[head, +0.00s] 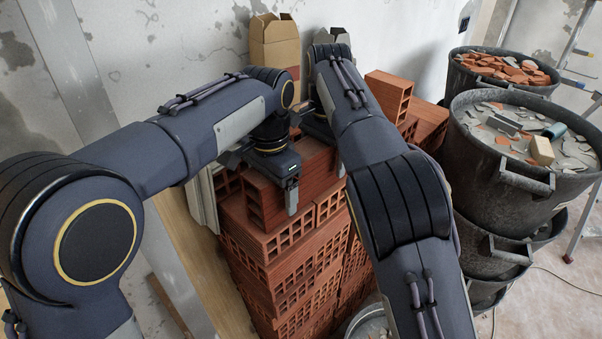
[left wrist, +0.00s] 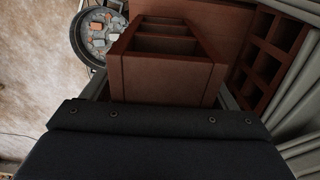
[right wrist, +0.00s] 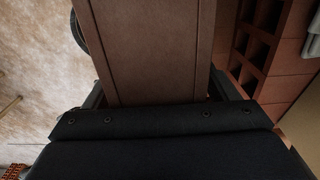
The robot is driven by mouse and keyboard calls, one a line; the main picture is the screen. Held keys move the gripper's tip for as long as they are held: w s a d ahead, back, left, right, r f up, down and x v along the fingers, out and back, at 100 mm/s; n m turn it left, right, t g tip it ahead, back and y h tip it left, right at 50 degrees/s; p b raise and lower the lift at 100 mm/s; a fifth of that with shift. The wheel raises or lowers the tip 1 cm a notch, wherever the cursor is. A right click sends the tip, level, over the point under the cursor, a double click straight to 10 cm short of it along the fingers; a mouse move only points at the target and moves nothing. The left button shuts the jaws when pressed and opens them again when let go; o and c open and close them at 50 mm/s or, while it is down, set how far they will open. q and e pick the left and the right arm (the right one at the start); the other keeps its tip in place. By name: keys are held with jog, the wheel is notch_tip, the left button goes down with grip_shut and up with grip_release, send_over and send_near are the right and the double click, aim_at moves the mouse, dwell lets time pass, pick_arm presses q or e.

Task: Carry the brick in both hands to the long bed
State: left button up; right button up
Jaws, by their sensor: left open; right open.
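A red-brown hollow brick (head: 318,158) lies on top of the brick stack (head: 285,245). My left gripper (head: 272,178) is open over its near end, with a finger down each side. In the left wrist view the brick (left wrist: 165,75) stands between the open fingers. My right gripper (head: 318,130) is at the far end, partly hidden by my right arm. In the right wrist view a brick face (right wrist: 155,55) fills the space between the open fingers. I cannot tell whether any finger touches it. I cannot make out a long bed.
Black rubble buckets (head: 462,130) stand stacked at the right, with another bucket (head: 487,62) behind. More bricks (head: 388,95) lie behind the stack, close to the wall. A cardboard box (head: 274,42) stands at the back. Pale boards (head: 204,200) lean left of the stack.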

pick_arm(q)
grip_shut()
pick_arm(e)
grip_shut()
pick_arm(q)
jog(key=shift+r, duration=0.15)
pick_arm(e)
jog(key=shift+r, duration=0.1)
